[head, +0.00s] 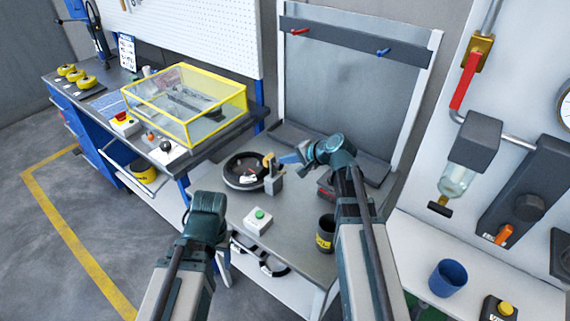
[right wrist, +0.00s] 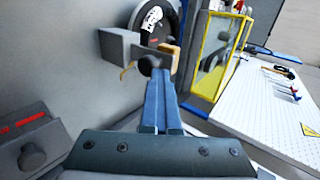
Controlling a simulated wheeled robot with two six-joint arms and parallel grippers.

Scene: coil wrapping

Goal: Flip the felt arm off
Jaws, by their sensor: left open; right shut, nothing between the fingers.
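The felt arm, a small tan piece (head: 268,160), sits on a grey post (head: 274,183) at the right edge of a black round coil unit (head: 232,180). My right gripper (head: 281,159) is shut and empty, its blue fingertips close to the tan piece from the right. In the right wrist view, the shut fingers (right wrist: 155,74) reach up to the tan piece (right wrist: 174,56) and grey block (right wrist: 118,46); I cannot tell whether they touch. My left gripper (head: 225,266) hangs low at the bench's front left, open and away from the coil unit; its fingers are partly hidden.
A white box with a green button (head: 257,219) and a black cup (head: 326,234) stand on the bench in front. A yellow-framed clear guard (head: 190,103) is on the left bench. A blue cup (head: 447,277) stands at the right.

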